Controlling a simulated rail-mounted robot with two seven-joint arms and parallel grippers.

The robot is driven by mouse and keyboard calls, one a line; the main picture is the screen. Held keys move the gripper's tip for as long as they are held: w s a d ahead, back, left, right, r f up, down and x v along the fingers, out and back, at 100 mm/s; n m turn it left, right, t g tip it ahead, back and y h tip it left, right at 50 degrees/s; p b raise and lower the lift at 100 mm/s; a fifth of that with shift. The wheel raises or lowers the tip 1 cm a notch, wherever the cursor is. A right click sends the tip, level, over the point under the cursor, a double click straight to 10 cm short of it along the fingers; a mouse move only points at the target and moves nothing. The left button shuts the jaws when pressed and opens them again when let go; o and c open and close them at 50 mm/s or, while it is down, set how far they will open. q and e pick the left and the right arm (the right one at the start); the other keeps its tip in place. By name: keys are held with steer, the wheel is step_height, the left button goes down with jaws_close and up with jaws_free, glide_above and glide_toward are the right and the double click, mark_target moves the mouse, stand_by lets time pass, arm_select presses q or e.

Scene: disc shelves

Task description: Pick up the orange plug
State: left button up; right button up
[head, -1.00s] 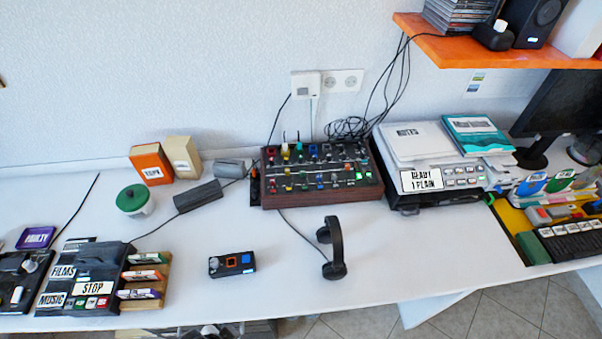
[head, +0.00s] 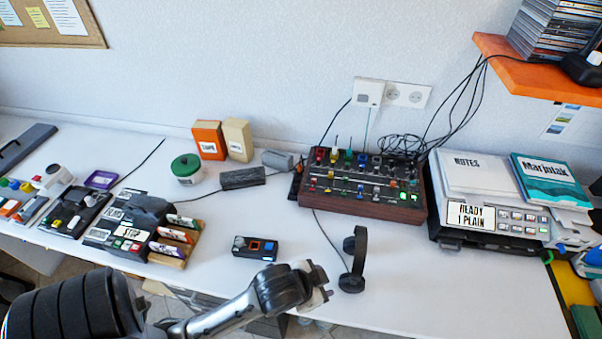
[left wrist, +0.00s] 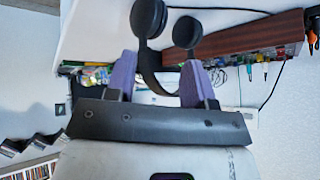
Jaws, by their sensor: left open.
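The mixer-like panel (head: 375,208) with a wooden front stands at the back of the desk, with several small coloured plugs and knobs on top. An orange-looking plug (left wrist: 312,37) shows at the right edge of the left wrist view; in the head view the plugs are too small to tell orange surely from yellow. My left gripper (head: 322,284) is open and empty, over the front of the desk, short of the panel. Its two purple fingers (left wrist: 157,80) show in the left wrist view. My right gripper is out of view.
Black headphones (head: 354,262) stand just right of my left gripper, and show beyond its fingers in the left wrist view. A small black box (head: 255,247) lies to the left. A printer (head: 488,218) stands right of the panel. Bare desk lies before the panel.

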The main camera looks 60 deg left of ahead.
arm_select(q)
steer(key=w+a+r+m+t+y+b, duration=0.1)
steer(key=w+a+r+t+y+b, duration=0.15)
steer(key=w+r, duration=0.65)
steer(key=w+a+r+m+t+y+b, duration=0.15)
steer(key=w+a+r, duration=0.35)
steer(key=w, duration=0.5)
steer(key=w+a+r+b, duration=0.2)
steer(key=w+a+r, duration=0.3)
steer(key=m+g+h+b, duration=0.4)
steer(key=g+h+b, duration=0.1)
steer(key=g, duration=0.6)
glide_above(299, 165)
steer(key=f, duration=2.3)
steer(key=shift+s+a+f, duration=0.1)
steer(key=shift+s+f, duration=0.1)
steer(key=shift+f, duration=0.05)
steer(key=f+b, duration=0.1)
steer(key=f, duration=0.1)
steer(key=f+b, duration=0.2)
steer(key=shift+w+d+f, duration=0.2)
steer(key=shift+f, duration=0.5)
